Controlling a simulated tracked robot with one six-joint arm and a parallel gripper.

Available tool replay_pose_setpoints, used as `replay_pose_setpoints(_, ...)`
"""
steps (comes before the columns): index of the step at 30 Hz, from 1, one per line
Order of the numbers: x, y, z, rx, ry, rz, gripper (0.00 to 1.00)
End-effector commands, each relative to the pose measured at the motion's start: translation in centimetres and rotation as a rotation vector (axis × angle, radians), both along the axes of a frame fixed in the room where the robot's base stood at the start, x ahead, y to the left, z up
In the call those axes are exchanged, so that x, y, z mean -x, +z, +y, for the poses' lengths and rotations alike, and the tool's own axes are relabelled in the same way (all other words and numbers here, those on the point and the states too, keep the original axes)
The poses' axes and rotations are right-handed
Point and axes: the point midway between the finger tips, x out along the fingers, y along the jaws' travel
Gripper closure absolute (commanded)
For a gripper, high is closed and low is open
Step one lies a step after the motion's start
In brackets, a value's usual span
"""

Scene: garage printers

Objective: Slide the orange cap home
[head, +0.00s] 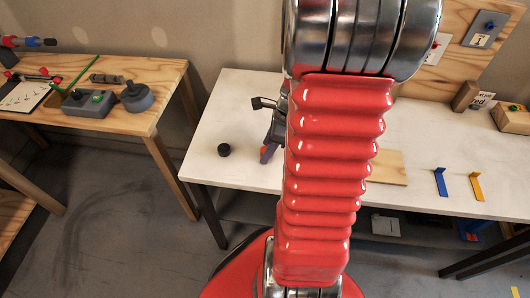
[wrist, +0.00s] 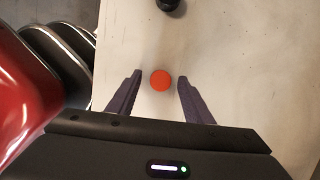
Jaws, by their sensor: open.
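The orange cap (wrist: 160,80) shows as a round disc in the wrist view, over the pale tabletop. It lies between the tips of my gripper (wrist: 159,78), with a gap on either side. The gripper's dark purple fingers are open and hold nothing. In the head view my gripper (head: 268,153) is low over the white table, mostly hidden behind my red arm. A small orange patch beside its finger may be the cap. I cannot tell what the cap sits on or its height.
A black round knob (head: 224,150) stands on the white table (head: 232,112), left of my gripper. A blue bracket (head: 440,182) and a yellow bracket (head: 477,186) stand to the right. A wooden bench (head: 150,80) with tools is at left.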

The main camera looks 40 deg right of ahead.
Motion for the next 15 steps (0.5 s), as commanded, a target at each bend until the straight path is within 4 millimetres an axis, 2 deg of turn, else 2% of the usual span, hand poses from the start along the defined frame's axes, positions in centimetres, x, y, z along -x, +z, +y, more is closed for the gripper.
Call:
replay_pose_setpoints(9, -0.01, 0.03, 0.01, 0.000, 0.000, 0.000, 0.54)
replay_pose_setpoints(15, -0.02, 0.03, 0.01, 0.000, 0.001, 0.000, 0.68)
